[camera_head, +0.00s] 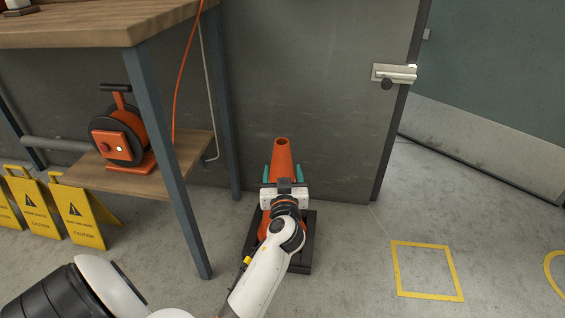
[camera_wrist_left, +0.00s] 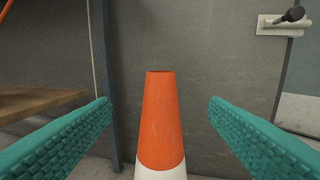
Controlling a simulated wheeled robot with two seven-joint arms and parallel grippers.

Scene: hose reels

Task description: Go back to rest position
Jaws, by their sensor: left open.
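My left gripper (camera_head: 282,178) reaches forward in the middle of the head view, with its two teal fingers apart. An orange cone (camera_head: 282,157) stands upright on a dark square base just beyond the gripper, partly hidden by my arm. In the left wrist view the orange cone (camera_wrist_left: 160,115) with a white band stands between the spread teal fingers, with clear gaps on both sides. The gripper is open and holds nothing. My right gripper does not show in either view.
A wooden workbench (camera_head: 95,28) with blue-grey legs stands at the left. An orange hose reel (camera_head: 122,135) sits on its lower shelf. Yellow caution signs (camera_head: 82,212) stand at the far left. A grey door with a handle (camera_head: 394,74) is behind. Floor near the yellow square (camera_head: 427,296) is clear.

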